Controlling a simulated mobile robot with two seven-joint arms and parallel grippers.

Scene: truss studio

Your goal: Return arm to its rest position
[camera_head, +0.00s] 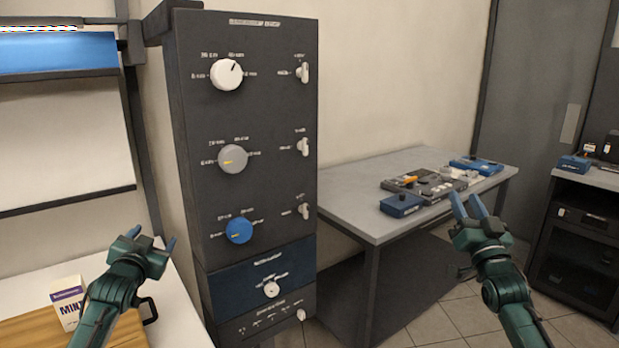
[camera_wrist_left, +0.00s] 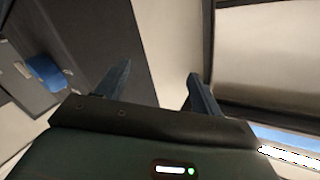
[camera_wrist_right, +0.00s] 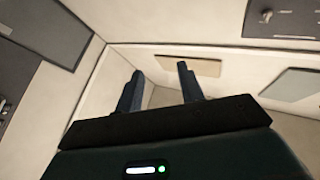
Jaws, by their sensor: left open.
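My left gripper (camera_head: 151,238) is raised at the lower left in the head view, beside the dark control cabinet (camera_head: 250,130). Its two fingers stand apart with nothing between them in the left wrist view (camera_wrist_left: 155,85). My right gripper (camera_head: 468,205) is raised at the right in the head view, in front of the grey table. Its fingers are spread and empty in the right wrist view (camera_wrist_right: 157,85). Both grippers point upward and appear to touch nothing. The cabinet carries a white knob (camera_head: 226,74), a grey knob (camera_head: 233,159) and a blue knob (camera_head: 239,230).
A grey table (camera_head: 350,190) holds a blue box (camera_head: 401,205) and a panel of devices (camera_head: 425,184). A dark rack (camera_head: 577,240) stands at far right.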

